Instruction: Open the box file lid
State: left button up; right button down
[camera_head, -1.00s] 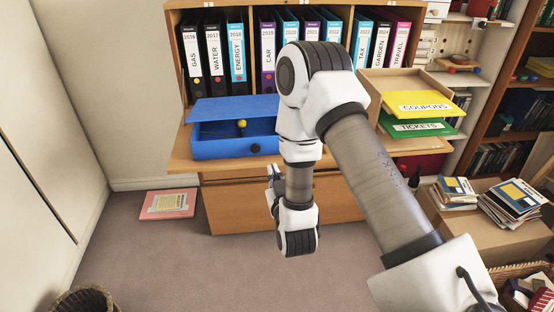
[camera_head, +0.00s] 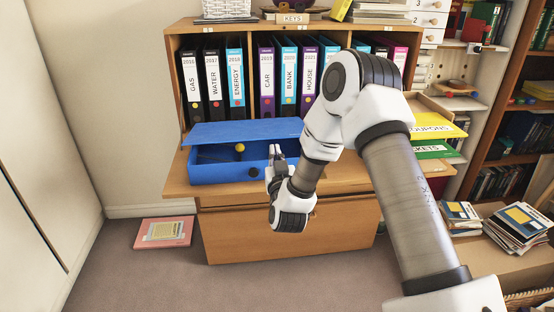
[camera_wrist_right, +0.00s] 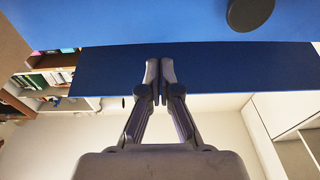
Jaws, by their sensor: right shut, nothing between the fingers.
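The blue box file (camera_head: 222,173) lies on the desk in the head view. Its lid (camera_head: 240,131) is partly raised, showing a dark gap and a yellow round thing (camera_head: 239,147). A dark round spot (camera_head: 254,173) is on its front. My right gripper (camera_head: 276,151) is shut and empty, fingers up, at the right part of the box front and hiding some of it. In the right wrist view the closed fingertips (camera_wrist_right: 160,70) overlap a blue panel (camera_wrist_right: 105,70); I cannot tell whether they touch it. My left gripper is out of view.
Several ring binders (camera_head: 265,80) stand upright behind the box. Right of my arm are yellow (camera_head: 440,124) and green (camera_head: 436,149) trays. A pink book (camera_head: 163,232) lies on the floor at the left. The desk's front left edge is clear.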

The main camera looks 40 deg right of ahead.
jog(key=shift+w+d+r, duration=0.1)
jog(key=shift+w+d, duration=0.2)
jog(key=shift+w, duration=0.3)
